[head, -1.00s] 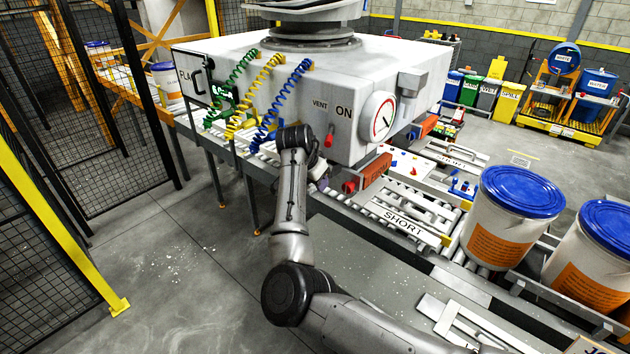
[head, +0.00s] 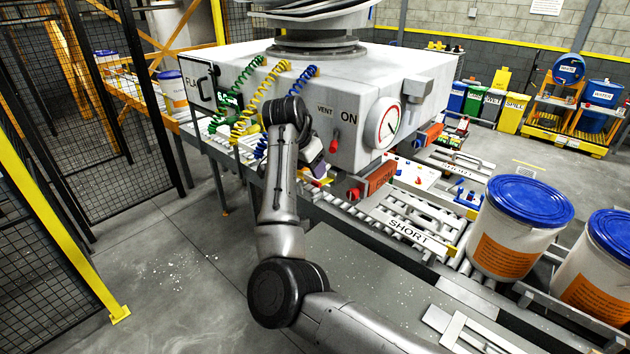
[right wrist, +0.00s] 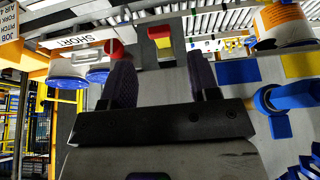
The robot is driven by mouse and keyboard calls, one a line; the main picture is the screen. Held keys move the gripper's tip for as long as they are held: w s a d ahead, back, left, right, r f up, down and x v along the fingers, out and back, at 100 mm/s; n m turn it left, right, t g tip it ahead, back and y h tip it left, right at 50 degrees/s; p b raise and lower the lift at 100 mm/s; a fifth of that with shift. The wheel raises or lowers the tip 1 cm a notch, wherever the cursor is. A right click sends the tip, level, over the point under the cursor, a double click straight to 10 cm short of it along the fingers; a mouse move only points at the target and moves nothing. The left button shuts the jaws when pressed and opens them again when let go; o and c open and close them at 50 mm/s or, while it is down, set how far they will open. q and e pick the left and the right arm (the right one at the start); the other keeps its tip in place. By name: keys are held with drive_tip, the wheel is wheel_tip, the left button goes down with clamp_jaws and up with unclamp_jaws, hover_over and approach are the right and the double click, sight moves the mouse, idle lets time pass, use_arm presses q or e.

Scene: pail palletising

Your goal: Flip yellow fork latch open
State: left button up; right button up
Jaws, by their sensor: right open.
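My right gripper (head: 318,172) hangs beside the front side of the white machine housing (head: 250,85) in the head view. A small yellow piece (head: 323,181) shows just below it, partly hidden. In the right wrist view the two dark fingers are apart with nothing between them (right wrist: 160,72). My left gripper is not in view.
A red lever (head: 334,142), a dial (head: 383,123) and an orange-red block (head: 382,176) are on or near the housing. Coiled hoses (head: 290,95) hang close to my right wrist. A blue-lidded pail (head: 512,235) stands at right. The floor at left is clear.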

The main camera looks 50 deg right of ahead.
drive_tip(key=shift+v, duration=2.2)
